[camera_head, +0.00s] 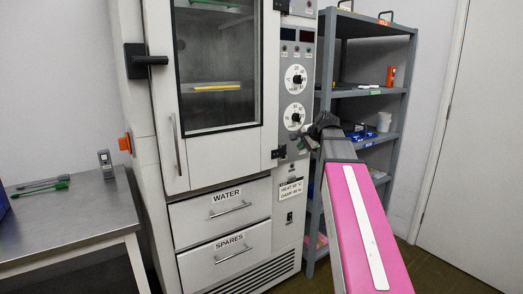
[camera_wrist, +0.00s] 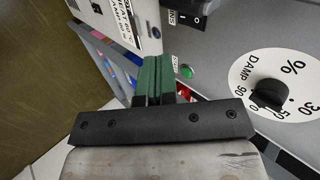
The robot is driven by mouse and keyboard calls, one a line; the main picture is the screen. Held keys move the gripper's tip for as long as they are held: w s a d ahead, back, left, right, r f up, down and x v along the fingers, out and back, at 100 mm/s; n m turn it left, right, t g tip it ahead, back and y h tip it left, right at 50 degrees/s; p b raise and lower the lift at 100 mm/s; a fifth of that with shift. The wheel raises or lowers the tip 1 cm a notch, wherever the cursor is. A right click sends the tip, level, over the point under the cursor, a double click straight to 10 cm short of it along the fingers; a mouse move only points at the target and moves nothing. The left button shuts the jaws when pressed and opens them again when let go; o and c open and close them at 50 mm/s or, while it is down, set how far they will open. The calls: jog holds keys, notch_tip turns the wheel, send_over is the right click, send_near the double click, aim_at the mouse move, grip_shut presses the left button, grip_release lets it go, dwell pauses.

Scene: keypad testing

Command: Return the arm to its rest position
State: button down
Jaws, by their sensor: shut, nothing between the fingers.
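My arm shows in the head view as a pink link reaching up from the bottom right. My gripper (camera_head: 308,138) is at its far end, in front of the cabinet's control panel, just below the lower dial (camera_head: 294,117). In the wrist view my gripper (camera_wrist: 159,68) has its green fingers together with nothing between them. Their tips are near a lit green button (camera_wrist: 187,72) on the grey panel. I cannot tell whether they touch the panel. The DAMP dial (camera_wrist: 270,97) is to the right.
The tall cabinet (camera_head: 158,110) has a glass door and two drawers, WATER (camera_head: 222,206) and SPARES (camera_head: 228,249), all shut. A grey shelf rack (camera_head: 371,92) stands close behind my arm. A metal table (camera_head: 72,212) is at the left. Some floor is clear at lower right.

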jog(key=s+a+f+n+g+h, duration=0.15)
jog(key=s+f, duration=0.25)
jog(key=f, duration=0.8)
jog(key=s+a+f+n+g, duration=0.2)
jog(key=s+f+n+g, duration=0.15)
jog(key=f, duration=0.85)
jog(key=s+f+n+g+h, duration=0.2)
jog(key=s+f+n, duration=0.3)
jog(key=s+f, duration=0.9)
notch_tip(320, 180, down, 3)
jog(key=shift+s+a+f+n+g+h, duration=0.1)
jog(key=shift+s+a+n+g+h, duration=0.3)
jog(key=shift+a+h, duration=0.05)
